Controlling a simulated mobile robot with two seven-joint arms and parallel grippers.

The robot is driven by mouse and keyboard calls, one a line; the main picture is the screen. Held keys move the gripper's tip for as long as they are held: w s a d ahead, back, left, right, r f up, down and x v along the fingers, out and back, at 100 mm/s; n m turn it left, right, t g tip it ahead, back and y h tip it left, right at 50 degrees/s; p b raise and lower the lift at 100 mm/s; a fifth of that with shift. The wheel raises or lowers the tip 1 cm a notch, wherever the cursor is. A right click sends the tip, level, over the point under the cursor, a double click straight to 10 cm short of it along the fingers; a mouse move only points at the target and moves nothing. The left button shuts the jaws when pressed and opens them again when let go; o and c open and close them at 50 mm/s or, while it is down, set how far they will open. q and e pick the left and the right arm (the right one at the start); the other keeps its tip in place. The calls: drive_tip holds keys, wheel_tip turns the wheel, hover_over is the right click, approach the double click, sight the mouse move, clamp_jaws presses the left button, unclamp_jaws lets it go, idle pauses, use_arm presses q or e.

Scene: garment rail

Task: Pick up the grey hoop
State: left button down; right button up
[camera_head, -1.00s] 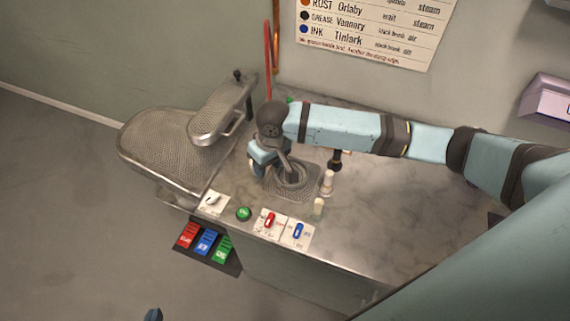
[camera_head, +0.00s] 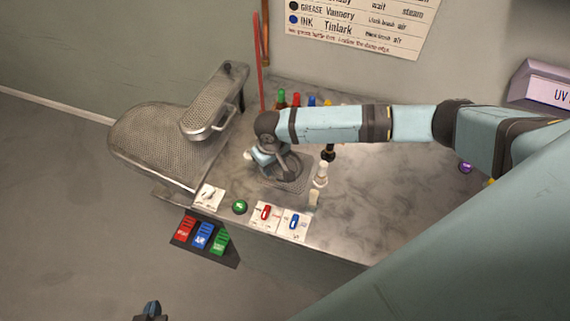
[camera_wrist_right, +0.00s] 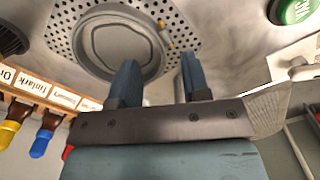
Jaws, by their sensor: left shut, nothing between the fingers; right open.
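The grey hoop (camera_wrist_right: 82,45) lies on a perforated metal plate (camera_wrist_right: 178,28) in the right wrist view. In the head view the hoop (camera_head: 291,171) is partly hidden by my right gripper (camera_head: 259,158). My right gripper (camera_wrist_right: 160,62) is open, with nothing visible between its fingers. Its left finger overlaps the hoop's lower right edge in the wrist view; I cannot tell whether they touch. My left gripper (camera_head: 150,312) is shut and empty at the bottom edge of the head view, well away from the bench.
A steam-press-like padded board (camera_head: 150,145) stands left of the worktop (camera_head: 380,200). Pale bottles (camera_head: 321,174) stand right of the plate. A green button (camera_head: 240,207) and switches line the front. A bottle rack (camera_wrist_right: 50,92) is close by.

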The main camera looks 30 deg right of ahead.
sight(274, 173)
wheel_tip(274, 173, down, 3)
drive_tip(key=shift+s+d+f, duration=0.1)
drive_tip(key=shift+f, duration=0.1)
clamp_jaws()
drive_tip(key=shift+r, duration=0.1)
